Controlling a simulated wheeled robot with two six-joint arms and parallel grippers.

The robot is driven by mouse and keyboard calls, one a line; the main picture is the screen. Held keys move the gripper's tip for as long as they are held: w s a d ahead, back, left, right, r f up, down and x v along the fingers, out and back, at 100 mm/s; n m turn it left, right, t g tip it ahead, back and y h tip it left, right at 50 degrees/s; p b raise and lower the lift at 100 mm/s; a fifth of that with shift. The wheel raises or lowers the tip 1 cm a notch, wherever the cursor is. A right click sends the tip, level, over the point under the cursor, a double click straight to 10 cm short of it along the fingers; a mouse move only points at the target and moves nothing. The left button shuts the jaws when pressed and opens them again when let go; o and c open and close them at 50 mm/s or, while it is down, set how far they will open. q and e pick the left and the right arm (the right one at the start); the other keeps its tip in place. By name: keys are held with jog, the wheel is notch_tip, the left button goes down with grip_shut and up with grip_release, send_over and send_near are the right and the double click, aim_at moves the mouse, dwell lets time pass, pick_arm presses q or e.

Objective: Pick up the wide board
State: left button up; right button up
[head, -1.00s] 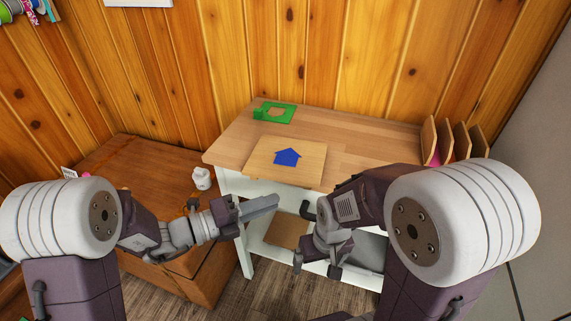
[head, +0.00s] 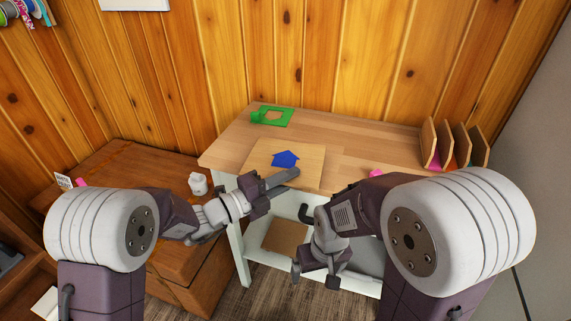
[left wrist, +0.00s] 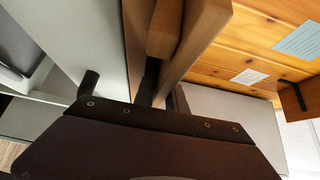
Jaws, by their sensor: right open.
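A wide flat wooden board (head: 258,165) lies on the light wooden tabletop at its front edge, with a blue house-shaped piece (head: 285,158) on it. My left gripper (head: 283,180) is at the board's front edge, partly over it in the picture. In the left wrist view its two dark fingers (left wrist: 120,85) stand apart, close to wooden edges (left wrist: 200,40); I cannot tell whether they touch the board. My right gripper (head: 317,274) is open and empty, low in front of the table.
A green piece (head: 272,116) lies at the tabletop's back left. A wooden rack (head: 455,143) stands at the back right, and a pink item (head: 376,173) near my right arm. A brown sheet (head: 285,237) lies on the lower shelf. A white cup (head: 197,183) stands on the left cabinet.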

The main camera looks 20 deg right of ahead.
pick_arm(q)
grip_shut()
dwell(1.4)
